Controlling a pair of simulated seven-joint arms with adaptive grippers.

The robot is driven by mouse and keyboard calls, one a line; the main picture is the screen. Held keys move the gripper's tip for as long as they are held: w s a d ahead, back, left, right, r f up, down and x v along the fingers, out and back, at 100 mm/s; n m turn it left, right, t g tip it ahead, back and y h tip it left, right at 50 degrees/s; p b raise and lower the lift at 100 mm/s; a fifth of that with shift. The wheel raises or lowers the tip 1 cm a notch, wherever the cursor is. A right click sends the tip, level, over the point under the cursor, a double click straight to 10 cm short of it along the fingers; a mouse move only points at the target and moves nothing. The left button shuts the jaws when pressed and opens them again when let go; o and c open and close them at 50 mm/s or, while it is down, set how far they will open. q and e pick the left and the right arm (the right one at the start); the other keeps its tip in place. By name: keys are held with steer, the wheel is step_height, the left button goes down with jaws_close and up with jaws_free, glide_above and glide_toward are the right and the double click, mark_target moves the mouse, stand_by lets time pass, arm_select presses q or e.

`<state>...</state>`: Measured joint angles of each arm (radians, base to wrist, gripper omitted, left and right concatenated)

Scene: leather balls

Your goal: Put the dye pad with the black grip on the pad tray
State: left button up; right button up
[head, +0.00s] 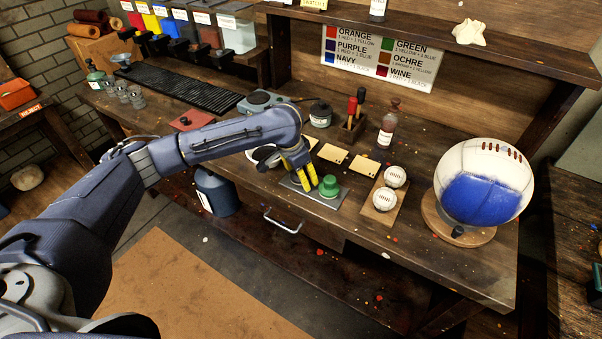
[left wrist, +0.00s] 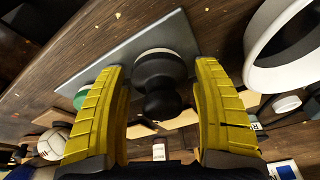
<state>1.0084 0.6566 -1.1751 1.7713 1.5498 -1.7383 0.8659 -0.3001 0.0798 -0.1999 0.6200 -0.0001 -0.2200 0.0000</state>
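The pad tray is a flat grey plate (head: 340,201) near the front edge of the bench; it also shows in the left wrist view (left wrist: 100,75). The dye pad with the black grip (left wrist: 160,75) appears to stand upright on the tray, its pale base against the plate. My left gripper (head: 305,185), with yellow fingers, points down over the tray's left part. In the left wrist view its fingers (left wrist: 160,72) are apart on either side of the black grip, with gaps visible. A green dye pad (head: 330,187) stands on the tray's right part. My right gripper is not in view.
A white bowl (head: 262,156) stands left of the tray. Yellow cards (head: 333,153) lie behind it. Two white balls (head: 384,199) sit on a wooden board to the right, then a large white and blue ball (head: 485,185). A bottle (head: 386,128) stands behind.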

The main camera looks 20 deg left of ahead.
mark_target(294, 178)
arm_select(q)
steer(key=shift+o, duration=0.4)
steer(key=shift+r, duration=0.1)
steer(key=shift+r, duration=0.3)
steer(key=v, duration=1.1)
steer(key=shift+s+r, duration=0.15)
steer(key=shift+r, duration=0.05)
steer(key=shift+a, duration=0.1)
steer(key=shift+c, duration=0.4)
stand_by(0.3)
